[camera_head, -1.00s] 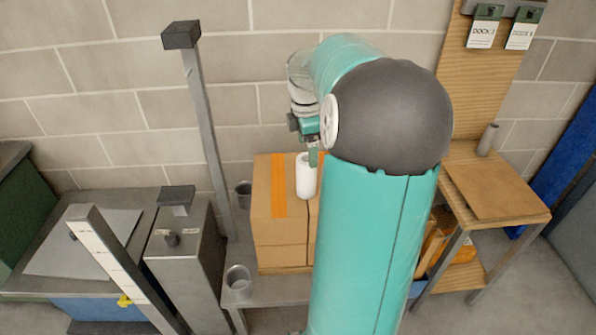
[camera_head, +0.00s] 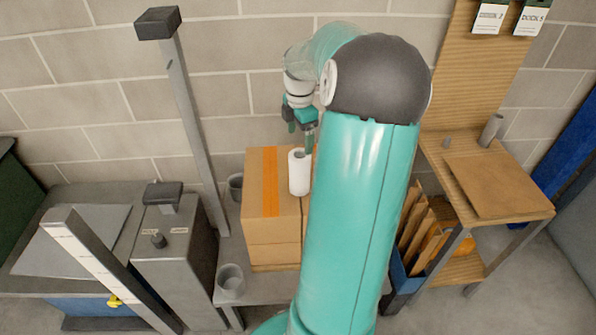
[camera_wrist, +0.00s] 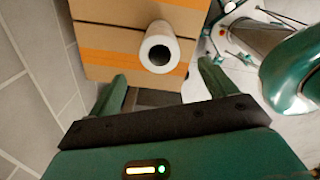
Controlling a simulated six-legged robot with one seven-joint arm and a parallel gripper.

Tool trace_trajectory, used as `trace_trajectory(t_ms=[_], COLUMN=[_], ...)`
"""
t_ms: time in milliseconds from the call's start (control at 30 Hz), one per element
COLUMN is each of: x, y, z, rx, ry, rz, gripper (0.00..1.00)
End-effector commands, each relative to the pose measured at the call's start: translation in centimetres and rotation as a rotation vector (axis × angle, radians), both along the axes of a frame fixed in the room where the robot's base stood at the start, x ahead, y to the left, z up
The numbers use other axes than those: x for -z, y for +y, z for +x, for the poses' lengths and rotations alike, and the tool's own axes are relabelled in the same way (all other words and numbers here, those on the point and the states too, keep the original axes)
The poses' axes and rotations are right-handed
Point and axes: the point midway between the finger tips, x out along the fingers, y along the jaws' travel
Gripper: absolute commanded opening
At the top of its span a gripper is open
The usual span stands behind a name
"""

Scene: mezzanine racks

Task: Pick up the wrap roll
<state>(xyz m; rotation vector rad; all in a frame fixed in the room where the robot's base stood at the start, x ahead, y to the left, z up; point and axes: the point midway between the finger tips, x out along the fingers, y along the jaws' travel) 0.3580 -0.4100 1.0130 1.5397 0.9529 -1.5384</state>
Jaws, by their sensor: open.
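The wrap roll (camera_head: 300,173) is a white cylinder with a dark hollow core. It stands upright on top of a cardboard box, near the orange tape strip. In the wrist view the wrap roll (camera_wrist: 160,48) shows from above, beyond the fingertips and roughly midway between them. My gripper (camera_head: 302,133) is open and empty, above the roll and slightly behind it in the head view. In the wrist view both green fingers of my gripper (camera_wrist: 165,83) are spread apart. They do not enclose the roll.
The cardboard box (camera_head: 258,222) stands on a grey bench (camera_head: 257,289). Grey cups (camera_head: 231,281) stand left of the box. A tall grey post (camera_head: 190,110) rises at left. A wooden workstation (camera_head: 490,180) is at right, with a small grey cylinder (camera_head: 491,130). A block wall is behind.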

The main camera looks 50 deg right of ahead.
Motion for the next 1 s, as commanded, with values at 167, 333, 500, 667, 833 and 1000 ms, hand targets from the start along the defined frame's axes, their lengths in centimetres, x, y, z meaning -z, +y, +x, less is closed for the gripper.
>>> trace_trajectory(t_ms=[167, 333, 500, 667, 833, 1000], x=[3.6, 5.2, 6.5, 9.0, 10.5, 10.5], y=[0.1, 0.1, 0.0, -0.1, -0.2, -0.2], z=[-0.1, 0.0, 0.1, 0.2, 0.3, 0.3], rx=[0.0, 0.0, -0.003, -0.003, -0.002, -0.002], ry=[0.002, 0.0, 0.002, 0.002, 0.0, 0.0], rz=[0.004, 0.001, 0.003, 0.003, -0.001, -0.002], gripper=[0.84, 0.84, 0.84, 0.84, 0.84, 0.84])
